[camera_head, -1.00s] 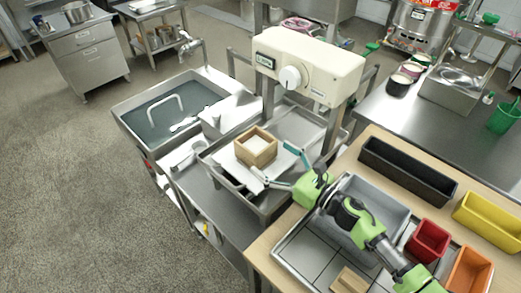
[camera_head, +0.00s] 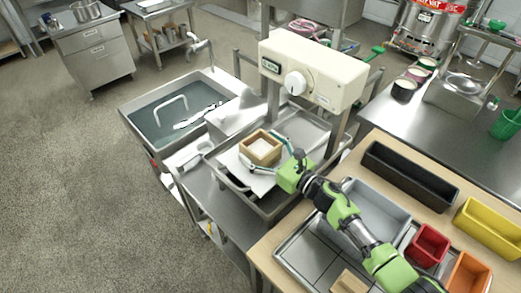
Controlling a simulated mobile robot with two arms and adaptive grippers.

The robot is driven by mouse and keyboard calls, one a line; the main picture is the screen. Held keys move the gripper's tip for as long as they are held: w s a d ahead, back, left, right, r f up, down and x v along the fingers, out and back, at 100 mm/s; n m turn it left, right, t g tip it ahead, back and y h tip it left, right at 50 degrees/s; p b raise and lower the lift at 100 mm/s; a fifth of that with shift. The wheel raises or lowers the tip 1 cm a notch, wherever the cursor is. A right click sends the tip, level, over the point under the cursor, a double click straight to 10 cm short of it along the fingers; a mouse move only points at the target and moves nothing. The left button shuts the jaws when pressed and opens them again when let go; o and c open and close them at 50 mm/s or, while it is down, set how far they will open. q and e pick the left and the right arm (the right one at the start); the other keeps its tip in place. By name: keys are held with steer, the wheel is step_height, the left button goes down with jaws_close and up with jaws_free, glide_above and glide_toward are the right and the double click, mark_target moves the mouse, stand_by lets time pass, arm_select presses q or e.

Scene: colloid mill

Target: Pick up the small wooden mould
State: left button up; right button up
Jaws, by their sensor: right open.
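The small wooden mould (camera_head: 275,155) is a square, open-topped light-wood box with white material inside. It sits on a white sheet in the metal tray under the cream machine head. My right gripper (camera_head: 261,152) reaches in from the lower right. It is open, with one finger along the near side of the mould and the other by its far right side. Whether the fingers touch the wood cannot be told. My left gripper is not in view.
The cream machine head (camera_head: 315,70) with its knob hangs just above and behind the mould. A sink (camera_head: 130,112) lies to the left. Grey, black (camera_head: 408,176), red (camera_head: 428,244), yellow and orange bins stand at right. Another wooden piece (camera_head: 349,283) lies at the bottom edge.

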steer(key=c, duration=1.2)
steer(key=shift+c, duration=0.2)
